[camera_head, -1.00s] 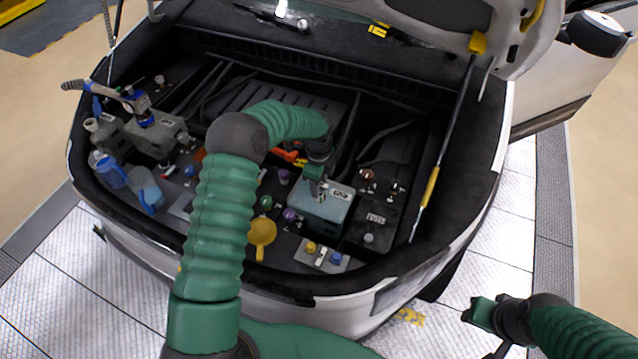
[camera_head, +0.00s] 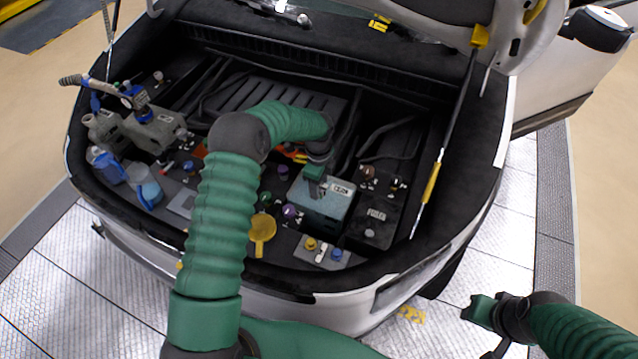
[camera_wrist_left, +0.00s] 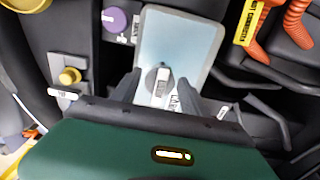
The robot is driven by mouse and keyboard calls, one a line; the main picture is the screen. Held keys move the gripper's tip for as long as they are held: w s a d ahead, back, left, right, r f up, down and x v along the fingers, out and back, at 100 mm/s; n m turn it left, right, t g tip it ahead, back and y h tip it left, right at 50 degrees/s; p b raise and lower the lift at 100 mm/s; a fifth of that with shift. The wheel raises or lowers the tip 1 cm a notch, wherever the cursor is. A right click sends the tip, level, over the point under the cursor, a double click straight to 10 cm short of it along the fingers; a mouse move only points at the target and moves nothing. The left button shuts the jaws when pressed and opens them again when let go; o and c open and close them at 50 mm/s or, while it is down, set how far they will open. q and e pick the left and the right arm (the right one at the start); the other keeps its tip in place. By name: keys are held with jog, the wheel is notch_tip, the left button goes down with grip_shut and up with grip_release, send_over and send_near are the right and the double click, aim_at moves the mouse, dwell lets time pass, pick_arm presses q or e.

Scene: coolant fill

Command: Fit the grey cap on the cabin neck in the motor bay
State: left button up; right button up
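A grey round cap with a pale bar across it (camera_wrist_left: 158,82) sits on top of the pale blue-grey tank (camera_wrist_left: 183,40), seen from above in the left wrist view. The neck under it is hidden. In the head view the tank (camera_head: 322,212) stands in the motor bay, with a label on its top. My left gripper (camera_wrist_left: 158,80) points down over the tank. Its dark fingers stand apart on either side of the cap, with a visible gap. In the head view the left gripper (camera_head: 315,180) hides the cap. My right gripper (camera_head: 478,308) is outside the car at lower right, its fingers unclear.
A black box (camera_head: 372,228) stands right of the tank. A yellow cap (camera_head: 262,230) and a small panel with yellow and blue knobs (camera_head: 322,250) lie near the front. Orange cables (camera_wrist_left: 262,35) run beside the tank. Jugs (camera_head: 150,132) stand at left. A prop rod (camera_head: 430,185) rises at right.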

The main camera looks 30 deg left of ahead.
pick_arm(q)
jog(key=shift+o, duration=0.8)
notch_tip(320, 180, up, 17)
jog(key=b, duration=0.2)
jog(key=shift+o, duration=0.2)
jog(key=shift+f, duration=0.15)
